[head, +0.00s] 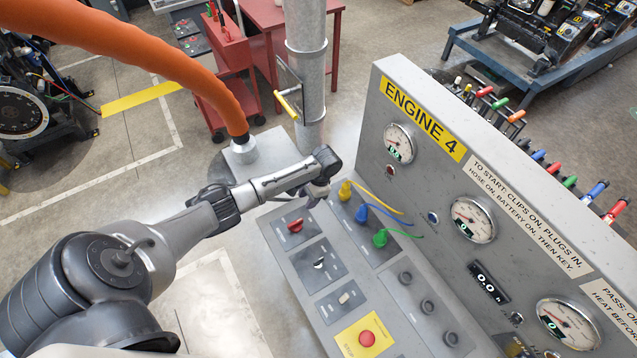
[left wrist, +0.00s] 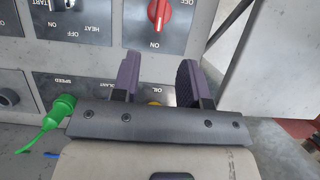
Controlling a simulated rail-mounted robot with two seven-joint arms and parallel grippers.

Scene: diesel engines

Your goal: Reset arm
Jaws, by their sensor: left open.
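My left arm reaches in from the left in the head view. Its gripper (head: 315,192) is above the far left corner of the ENGINE 4 console's sloping panel (head: 312,228), beside the yellow plug (head: 345,190). In the left wrist view the two dark purple fingers (left wrist: 160,82) stand apart, with nothing held between them. A bit of yellow shows behind the gripper body there. The blue plug (head: 362,213) and green plug (head: 380,238) sit in the panel, and the green plug also shows in the left wrist view (left wrist: 58,110). My right gripper is out of view.
A red rotary switch (head: 295,225) and a red stop button (head: 367,338) are on the panel. The upright gauge board (head: 440,180) rises on the right. A thick orange hose (head: 190,75) hangs behind my arm, near a metal post (head: 306,80). Open floor lies left.

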